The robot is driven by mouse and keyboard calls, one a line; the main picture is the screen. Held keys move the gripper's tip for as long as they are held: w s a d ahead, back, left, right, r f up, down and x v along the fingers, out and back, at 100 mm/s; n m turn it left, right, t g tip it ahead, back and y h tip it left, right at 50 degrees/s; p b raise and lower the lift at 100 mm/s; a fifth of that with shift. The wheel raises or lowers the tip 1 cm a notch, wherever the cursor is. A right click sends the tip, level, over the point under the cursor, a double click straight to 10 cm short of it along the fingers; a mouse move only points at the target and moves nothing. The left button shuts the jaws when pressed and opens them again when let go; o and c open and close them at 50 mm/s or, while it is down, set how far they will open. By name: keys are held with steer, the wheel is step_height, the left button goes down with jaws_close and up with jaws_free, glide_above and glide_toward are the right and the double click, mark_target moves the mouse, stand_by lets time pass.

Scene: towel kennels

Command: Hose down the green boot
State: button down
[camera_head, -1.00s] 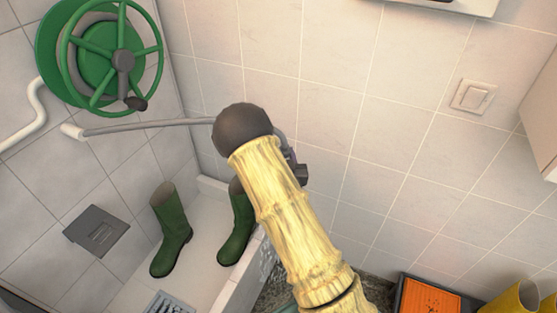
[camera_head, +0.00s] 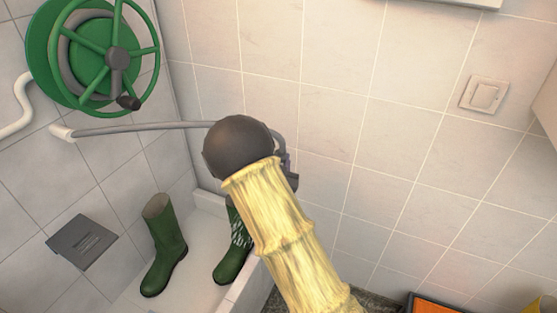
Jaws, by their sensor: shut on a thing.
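Two green boots stand upright in the white wash basin: the left boot (camera_head: 166,246) is in plain view, and the right boot (camera_head: 232,258) is partly hidden by my arm. White water streaks show across the right boot's shaft. A grey hose (camera_head: 150,127) runs from the wall to the hose's spray end (camera_head: 291,180), which shows as a dark piece beside my arm. My gripper (camera_head: 287,165) is mostly hidden behind my arm and is shut on the spray end, above and to the right of the right boot.
A green hose reel (camera_head: 100,60) hangs on the left wall. A grey plate (camera_head: 82,242) is on the tiles below it. The basin's white rim (camera_head: 240,290) runs beside the right boot. An orange-topped box (camera_head: 440,303) stands at the lower right.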

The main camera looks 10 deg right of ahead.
steer(key=shift+f, duration=0.15)
steer(key=shift+w+f+b, duration=0.1)
steer(key=shift+f+b, duration=0.5)
steer(key=shift+f, duration=0.25)
steer(key=shift+s+f, duration=0.2)
steer(key=shift+f, duration=0.2)
steer(key=shift+w+r+p, duration=0.15)
steer(key=shift+r+p, duration=1.3)
steer(key=shift+r, duration=1.6)
stand_by(0.7)
steer(key=shift+f, duration=0.1)
